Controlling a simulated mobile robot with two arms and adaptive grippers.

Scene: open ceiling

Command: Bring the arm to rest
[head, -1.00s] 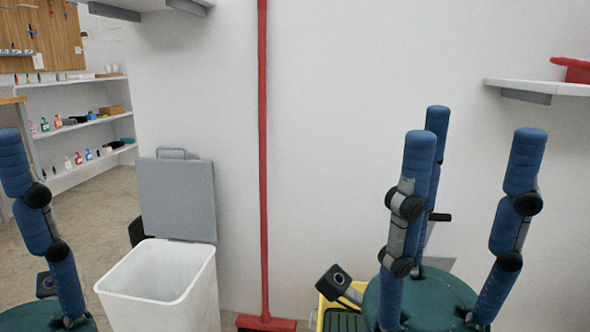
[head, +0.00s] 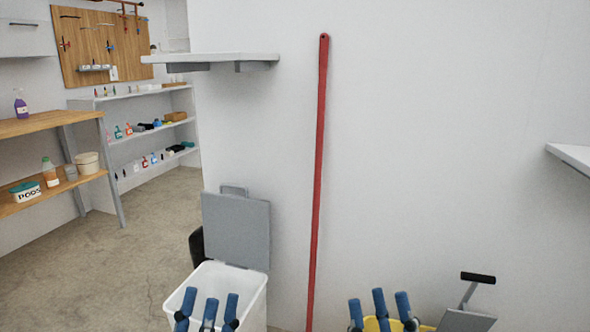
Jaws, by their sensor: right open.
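My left gripper (head: 208,308) shows at the bottom edge as three blue fingertips in front of the white bin. They stand apart with nothing seen between them. My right gripper (head: 379,308) is at the bottom right, in front of the yellow bucket. Its three blue fingers are apart and empty. The palms and most of both arms are below the picture's edge.
An open white bin (head: 250,291) with a raised grey lid (head: 236,233) stands by the wall. A red pole (head: 317,180) leans there. A yellow bucket (head: 371,324) is at right. Shelves (head: 212,57) jut out above. Open floor (head: 140,255) lies left.

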